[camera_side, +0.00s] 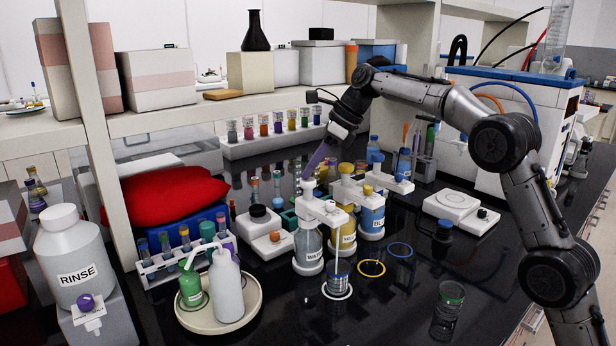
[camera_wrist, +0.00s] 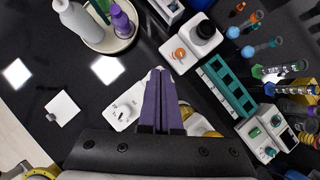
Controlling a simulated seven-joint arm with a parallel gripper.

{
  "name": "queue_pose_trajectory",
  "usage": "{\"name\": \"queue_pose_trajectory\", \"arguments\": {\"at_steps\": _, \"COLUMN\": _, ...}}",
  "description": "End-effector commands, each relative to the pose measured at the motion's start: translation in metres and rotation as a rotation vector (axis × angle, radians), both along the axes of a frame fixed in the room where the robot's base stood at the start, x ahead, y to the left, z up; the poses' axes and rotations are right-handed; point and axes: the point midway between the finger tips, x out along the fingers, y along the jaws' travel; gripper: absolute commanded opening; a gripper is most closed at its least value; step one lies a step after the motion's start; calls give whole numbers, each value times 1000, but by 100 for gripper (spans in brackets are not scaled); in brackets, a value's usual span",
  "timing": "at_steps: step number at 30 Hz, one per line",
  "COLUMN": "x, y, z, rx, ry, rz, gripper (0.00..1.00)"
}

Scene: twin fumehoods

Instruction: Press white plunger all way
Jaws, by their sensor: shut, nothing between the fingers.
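The white plunger (camera_side: 308,187) stands upright on the white pump head of the front dispenser bottle (camera_side: 308,242), which has a white label. Its spout reaches right, over a clear beaker (camera_side: 340,277) on a white ring. My gripper (camera_side: 307,177) has purple fingers, shut and empty, pointing down with their tips just above or at the plunger's top; I cannot tell whether they touch. In the wrist view the fingers (camera_wrist: 160,72) lie beside the white pump head (camera_wrist: 127,104) and partly hide it.
Yellow (camera_side: 347,232) and blue (camera_side: 372,215) dispenser bottles stand close behind to the right. A tray with bottles (camera_side: 252,310) and a tube rack (camera_side: 160,267) stand at front left.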

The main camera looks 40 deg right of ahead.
Motion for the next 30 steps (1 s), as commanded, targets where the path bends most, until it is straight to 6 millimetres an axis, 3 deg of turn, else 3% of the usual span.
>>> {"name": "queue_pose_trajectory", "arguments": {"at_steps": 12, "x": 0, "y": 0, "z": -16, "rx": 0, "ry": 7, "rz": 1, "gripper": 0}}
{"name": "queue_pose_trajectory", "arguments": {"at_steps": 30, "x": 0, "y": 0, "z": 14, "rx": -1, "ry": 4, "rz": 0, "gripper": 0}}
